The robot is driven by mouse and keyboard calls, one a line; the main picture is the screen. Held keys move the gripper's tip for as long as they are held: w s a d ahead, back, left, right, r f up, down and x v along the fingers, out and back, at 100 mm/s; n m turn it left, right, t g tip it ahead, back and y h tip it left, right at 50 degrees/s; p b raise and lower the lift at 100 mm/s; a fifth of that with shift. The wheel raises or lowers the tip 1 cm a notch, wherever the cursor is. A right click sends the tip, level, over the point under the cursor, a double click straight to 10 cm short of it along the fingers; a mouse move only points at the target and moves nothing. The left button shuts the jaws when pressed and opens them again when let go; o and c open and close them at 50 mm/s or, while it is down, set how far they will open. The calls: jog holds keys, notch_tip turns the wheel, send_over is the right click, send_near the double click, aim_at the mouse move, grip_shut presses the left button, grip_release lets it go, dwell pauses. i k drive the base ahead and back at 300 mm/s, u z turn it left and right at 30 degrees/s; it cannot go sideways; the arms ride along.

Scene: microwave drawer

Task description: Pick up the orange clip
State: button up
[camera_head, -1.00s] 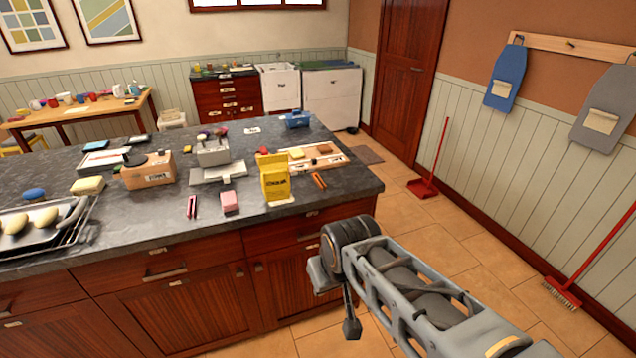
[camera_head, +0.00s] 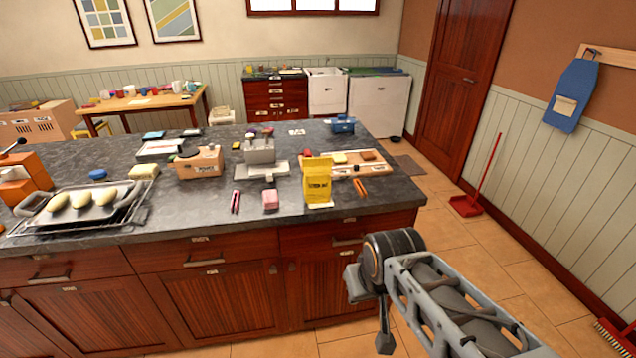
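The orange clip (camera_head: 361,187) lies on the dark stone counter (camera_head: 410,190), near its right end. It is just right of the yellow box (camera_head: 318,182) and in front of the wooden board (camera_head: 350,170). My arm reaches in from the lower right. The dark end piece that seems to be my gripper (camera_head: 385,338) hangs below the arm's joint, in front of the counter's cabinets and well apart from the clip. Its fingers cannot be made out, and I see nothing held.
A pink block (camera_head: 270,199) and a pink-red clip-like item (camera_head: 235,201) lie left of the yellow box. A tray with yellow items (camera_head: 125,209) sits at the counter's left. The tiled floor (camera_head: 500,260) right of the counter is clear up to the red dustpan (camera_head: 466,206).

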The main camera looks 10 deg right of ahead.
aim_at(356, 183)
jog(key=k, duration=0.6)
jog(key=z, duration=0.65)
jog(key=i, duration=1.6)
jog(key=u, duration=0.65)
jog(key=i, duration=0.5)
jog(key=u, duration=0.35)
